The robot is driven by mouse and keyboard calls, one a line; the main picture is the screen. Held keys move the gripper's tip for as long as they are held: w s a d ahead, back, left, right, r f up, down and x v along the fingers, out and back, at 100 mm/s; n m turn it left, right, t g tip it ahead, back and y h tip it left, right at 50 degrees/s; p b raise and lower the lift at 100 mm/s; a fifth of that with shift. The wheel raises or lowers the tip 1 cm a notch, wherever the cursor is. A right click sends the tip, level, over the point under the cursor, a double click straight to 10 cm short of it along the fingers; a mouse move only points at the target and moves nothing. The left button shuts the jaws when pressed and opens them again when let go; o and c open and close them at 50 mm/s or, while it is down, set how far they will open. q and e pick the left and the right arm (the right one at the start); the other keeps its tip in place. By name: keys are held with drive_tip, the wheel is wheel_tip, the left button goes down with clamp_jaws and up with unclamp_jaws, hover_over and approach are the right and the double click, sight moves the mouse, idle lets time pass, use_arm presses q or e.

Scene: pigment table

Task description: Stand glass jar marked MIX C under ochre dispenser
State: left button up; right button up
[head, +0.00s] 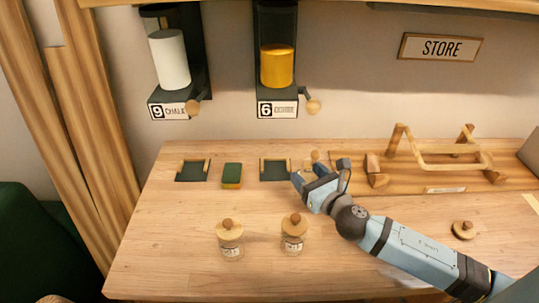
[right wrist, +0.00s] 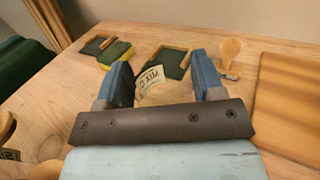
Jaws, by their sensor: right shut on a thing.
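The ochre dispenser (head: 277,68), marked 6 and filled with yellow-orange powder, hangs on the wall. Below it on the table is a dark pad with wooden side strips (head: 275,170), also in the right wrist view (right wrist: 170,64). My right gripper (head: 318,172) is just right of and in front of this pad. In the right wrist view it is shut on a glass jar (right wrist: 152,88) with a paper label. The label reads MIX; its last letter is hard to make out. The jar's base is hidden. My left gripper is not in view.
Two lidded jars (head: 230,240) (head: 293,233) stand nearer the front. A green-yellow sponge (head: 232,176) lies between the ochre pad and the chalk pad (head: 193,170). A wooden rack (head: 430,172) is at right, with a loose lid (head: 464,230) in front. A knobbed wooden object (right wrist: 229,50) stands beyond the gripper.

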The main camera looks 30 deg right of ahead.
drive_tip(key=w+f, duration=0.1)
drive_tip(key=w, duration=0.4)
drive_tip(key=w+f, duration=0.1)
drive_tip(key=w, duration=0.4)
drive_tip(key=w+f, duration=0.1)
drive_tip(key=w, duration=0.4)
drive_tip(key=shift+w+a+f, duration=0.2)
drive_tip(key=shift+w+a, duration=0.05)
drive_tip(key=shift+a, duration=0.15)
drive_tip(key=shift+p, duration=0.3)
drive_tip(key=shift+f, duration=0.15)
drive_tip(key=o, duration=1.1)
drive_tip(key=shift+o, duration=0.2)
